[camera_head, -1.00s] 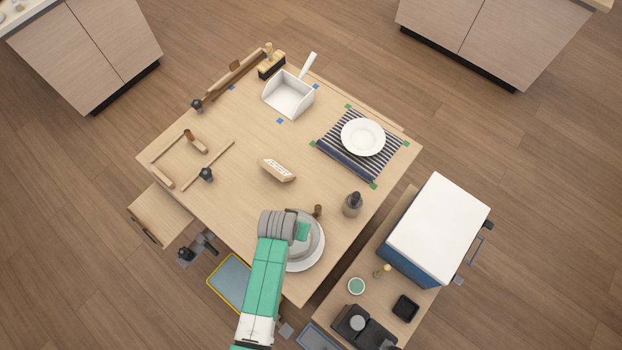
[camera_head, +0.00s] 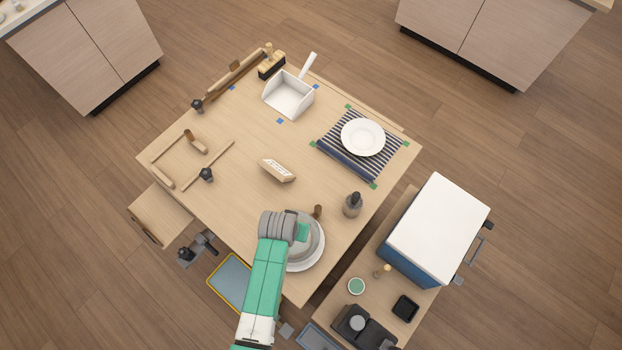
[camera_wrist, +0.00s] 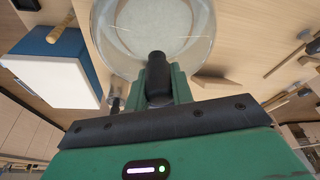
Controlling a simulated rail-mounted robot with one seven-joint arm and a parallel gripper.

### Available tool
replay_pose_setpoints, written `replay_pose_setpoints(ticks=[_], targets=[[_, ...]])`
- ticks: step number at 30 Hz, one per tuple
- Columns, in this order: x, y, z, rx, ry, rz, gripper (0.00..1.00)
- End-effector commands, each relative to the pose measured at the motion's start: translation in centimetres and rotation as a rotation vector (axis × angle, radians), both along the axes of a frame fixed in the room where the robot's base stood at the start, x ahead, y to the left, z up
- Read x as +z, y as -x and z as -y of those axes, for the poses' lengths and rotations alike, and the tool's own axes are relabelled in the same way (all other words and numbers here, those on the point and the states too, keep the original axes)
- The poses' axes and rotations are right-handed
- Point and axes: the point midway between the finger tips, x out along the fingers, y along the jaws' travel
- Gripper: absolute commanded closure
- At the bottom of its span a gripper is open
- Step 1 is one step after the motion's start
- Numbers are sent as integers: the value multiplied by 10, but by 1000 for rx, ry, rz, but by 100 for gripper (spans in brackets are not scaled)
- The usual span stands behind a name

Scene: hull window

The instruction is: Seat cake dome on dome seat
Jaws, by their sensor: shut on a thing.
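The cake dome (camera_wrist: 203,40) is clear and round, and it fills the top of the wrist view. It also shows as a greyish round shape beside my wrist in the head view (camera_head: 316,240). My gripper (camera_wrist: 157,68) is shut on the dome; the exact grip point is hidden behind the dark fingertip. A pale round base, which looks like the dome seat (camera_wrist: 150,28), shows through the dome. Its white rim shows below the dome in the head view (camera_head: 308,267). My arm covers the left side of both. I cannot tell whether the dome touches the seat.
A dark bottle (camera_head: 352,206) and a small brown peg (camera_head: 317,211) stand close to the dome. A wooden sign block (camera_head: 278,170) lies mid-table. A white plate (camera_head: 363,137) on a striped mat and a dustpan (camera_head: 288,95) are farther back. A white-topped box (camera_head: 438,227) stands right.

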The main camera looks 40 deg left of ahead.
Motion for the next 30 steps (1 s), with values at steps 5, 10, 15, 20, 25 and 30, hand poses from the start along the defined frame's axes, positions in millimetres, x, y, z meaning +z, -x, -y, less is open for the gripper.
replay_pose_setpoints(ticks=[5,10,15,20,25,30], targets=[[-3,0,0,0,0,1,100],[-2,0,0,0,0,1,100],[-1,0,0,0,0,1,100],[-2,-1,0,0,-1,2,100],[-2,-1,0,0,-1,2,100],[-2,0,0,0,-1,2,69]])
